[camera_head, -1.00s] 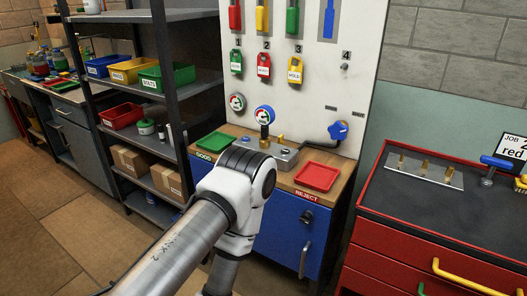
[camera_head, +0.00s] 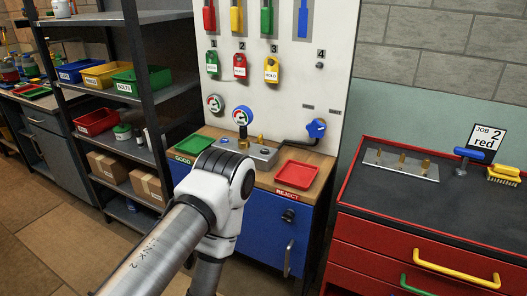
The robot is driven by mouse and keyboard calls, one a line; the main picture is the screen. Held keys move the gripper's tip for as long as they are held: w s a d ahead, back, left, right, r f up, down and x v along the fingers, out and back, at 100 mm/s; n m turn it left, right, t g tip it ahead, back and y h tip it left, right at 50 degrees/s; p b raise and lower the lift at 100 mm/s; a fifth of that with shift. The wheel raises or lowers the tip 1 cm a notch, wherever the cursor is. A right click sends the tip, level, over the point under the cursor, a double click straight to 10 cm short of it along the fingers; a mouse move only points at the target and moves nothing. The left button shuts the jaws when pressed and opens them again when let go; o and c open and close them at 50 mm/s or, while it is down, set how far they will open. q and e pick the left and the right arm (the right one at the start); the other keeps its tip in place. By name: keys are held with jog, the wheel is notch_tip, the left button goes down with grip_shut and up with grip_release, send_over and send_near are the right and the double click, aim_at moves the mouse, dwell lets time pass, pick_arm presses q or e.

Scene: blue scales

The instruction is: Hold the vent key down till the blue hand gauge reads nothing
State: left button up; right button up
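The blue-rimmed gauge (camera_head: 242,116) stands on a brass stem above the wooden top of the blue cabinet; its reading is too small to make out. The stem rises behind a grey metal block (camera_head: 262,155) with small fittings on it. I cannot tell which fitting is the vent key; my arm covers part of that area. Neither gripper shows.
A green tray (camera_head: 193,145) and a red tray (camera_head: 296,175) flank the block. A second gauge (camera_head: 215,103) is on the white tool board (camera_head: 295,75). Shelves with bins are at the left. A red workbench (camera_head: 425,225) with a fitting plate (camera_head: 401,166) is at the right.

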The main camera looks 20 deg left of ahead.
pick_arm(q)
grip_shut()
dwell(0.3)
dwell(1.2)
